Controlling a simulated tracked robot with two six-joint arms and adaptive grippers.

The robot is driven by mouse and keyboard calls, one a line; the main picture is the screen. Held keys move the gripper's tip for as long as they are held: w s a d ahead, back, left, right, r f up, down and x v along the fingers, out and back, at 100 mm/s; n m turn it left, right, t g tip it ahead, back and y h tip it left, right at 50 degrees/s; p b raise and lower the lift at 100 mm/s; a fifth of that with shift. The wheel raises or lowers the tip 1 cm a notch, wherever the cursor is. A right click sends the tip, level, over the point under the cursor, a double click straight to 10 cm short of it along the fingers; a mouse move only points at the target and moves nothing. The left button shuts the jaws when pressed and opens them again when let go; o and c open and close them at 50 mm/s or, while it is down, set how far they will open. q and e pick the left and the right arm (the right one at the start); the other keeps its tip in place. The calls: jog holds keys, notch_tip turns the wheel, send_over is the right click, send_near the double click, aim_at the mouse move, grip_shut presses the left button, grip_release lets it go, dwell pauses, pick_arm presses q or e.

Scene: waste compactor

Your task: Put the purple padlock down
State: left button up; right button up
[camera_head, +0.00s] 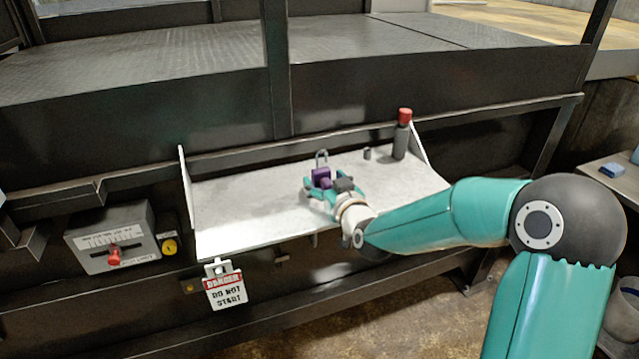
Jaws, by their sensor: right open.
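The purple padlock (321,177) is upright on the white shelf (240,205), its grey shackle pointing up. My right gripper (322,186) is at the padlock, coming from the front right, with its teal fingers open around or just in front of the body. The gripper hides the padlock's lower part, so I cannot tell exactly how its base meets the shelf. My left gripper is not in view.
A dark bottle with a red cap (402,135) and a small dark cylinder (367,153) stand at the shelf's back right. The shelf's left half is clear. A danger tag (225,289) hangs below, beside a control box (112,238) with a red switch.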

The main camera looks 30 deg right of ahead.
jog(key=shift+r, duration=0.15)
jog(key=shift+s, duration=0.25)
jog(key=b+v, duration=0.2)
jog(key=v, duration=0.9)
jog(key=shift+s+a, duration=0.2)
jog(key=shift+s, duration=0.05)
